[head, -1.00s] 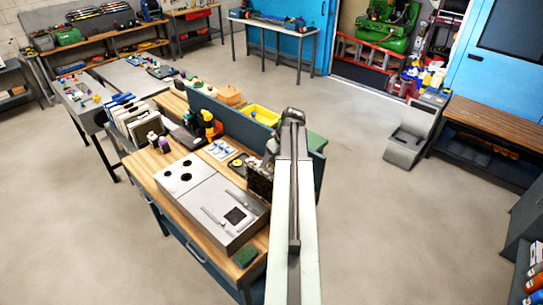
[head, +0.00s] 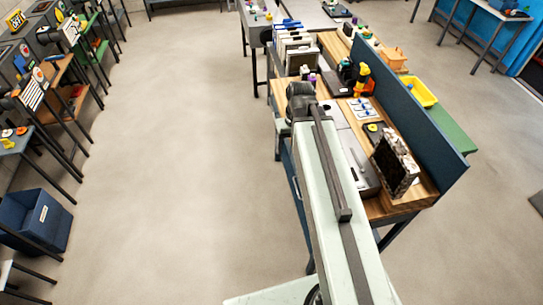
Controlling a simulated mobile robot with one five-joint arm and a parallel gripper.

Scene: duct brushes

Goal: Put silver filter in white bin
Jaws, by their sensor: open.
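A framed panel with a dark face and a pale mottled edge (head: 395,168) stands tilted on the near right end of the wooden workbench (head: 418,192). It may be the silver filter, but I cannot tell for sure. Several upright white-edged pieces (head: 297,45) stand at the far end of the same bench; I cannot tell whether one of them is the white bin. My arm reaches over the bench's left edge, left of the panel and apart from it. Its dark far joint shows, but the gripper's fingers are hidden.
A blue-grey divider (head: 425,115) runs along the bench's right side, with a yellow bin (head: 418,90) beyond it. A dark blue bin (head: 35,220) is on the floor at left. The floor left of the bench is clear.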

